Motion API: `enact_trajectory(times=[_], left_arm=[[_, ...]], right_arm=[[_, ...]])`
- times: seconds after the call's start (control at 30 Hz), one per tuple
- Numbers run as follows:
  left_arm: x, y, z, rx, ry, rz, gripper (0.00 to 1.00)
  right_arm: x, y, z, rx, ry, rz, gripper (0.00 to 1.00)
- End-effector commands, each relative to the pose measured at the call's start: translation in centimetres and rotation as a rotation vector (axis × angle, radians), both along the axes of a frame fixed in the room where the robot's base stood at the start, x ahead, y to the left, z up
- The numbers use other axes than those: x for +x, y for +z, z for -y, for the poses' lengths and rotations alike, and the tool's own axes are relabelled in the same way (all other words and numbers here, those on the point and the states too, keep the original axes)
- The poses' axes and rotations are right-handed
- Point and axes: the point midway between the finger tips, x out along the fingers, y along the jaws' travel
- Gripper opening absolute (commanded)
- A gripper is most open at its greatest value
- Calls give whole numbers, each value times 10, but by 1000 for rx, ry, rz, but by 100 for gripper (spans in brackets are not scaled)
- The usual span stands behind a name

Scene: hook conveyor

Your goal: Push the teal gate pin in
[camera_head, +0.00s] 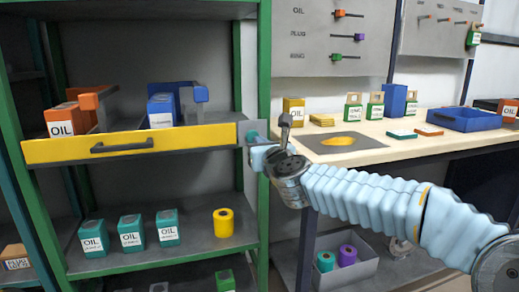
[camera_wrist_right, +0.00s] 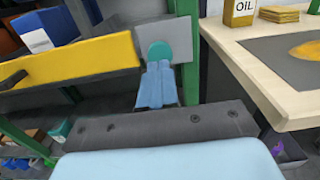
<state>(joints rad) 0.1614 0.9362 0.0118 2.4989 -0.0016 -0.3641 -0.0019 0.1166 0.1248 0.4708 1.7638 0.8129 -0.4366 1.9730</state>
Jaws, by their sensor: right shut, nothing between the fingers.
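The teal gate pin (camera_head: 251,136) sits on a grey bracket (camera_head: 245,127) at the right end of the yellow gate bar (camera_head: 130,142). In the right wrist view its round teal head (camera_wrist_right: 159,49) shows straight in front of the fingers, against the grey bracket plate (camera_wrist_right: 183,52). My right gripper (camera_head: 257,143) is shut and empty, its light blue fingertips (camera_wrist_right: 158,66) close together at the lower edge of the pin head. I cannot tell whether they touch it. The pin's shaft is hidden. My left gripper is not in view.
Behind the yellow bar are an orange OIL box (camera_head: 62,122) and a blue box (camera_head: 160,112). A green shelf post (camera_head: 264,70) stands just right of the bracket. A wooden workbench (camera_head: 400,148) with boxes is at the right. Teal OIL boxes (camera_head: 131,232) stand below.

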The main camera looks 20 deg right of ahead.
Motion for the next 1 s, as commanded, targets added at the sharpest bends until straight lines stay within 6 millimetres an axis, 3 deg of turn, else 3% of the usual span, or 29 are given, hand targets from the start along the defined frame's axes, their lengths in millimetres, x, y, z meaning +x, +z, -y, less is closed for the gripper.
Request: enact_trajectory(times=[0.6,1.0], left_arm=[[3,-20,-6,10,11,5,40],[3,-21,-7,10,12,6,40]], right_arm=[[-90,-1,4,0,1,0,0],[-100,-2,4,1,2,-3,0]])
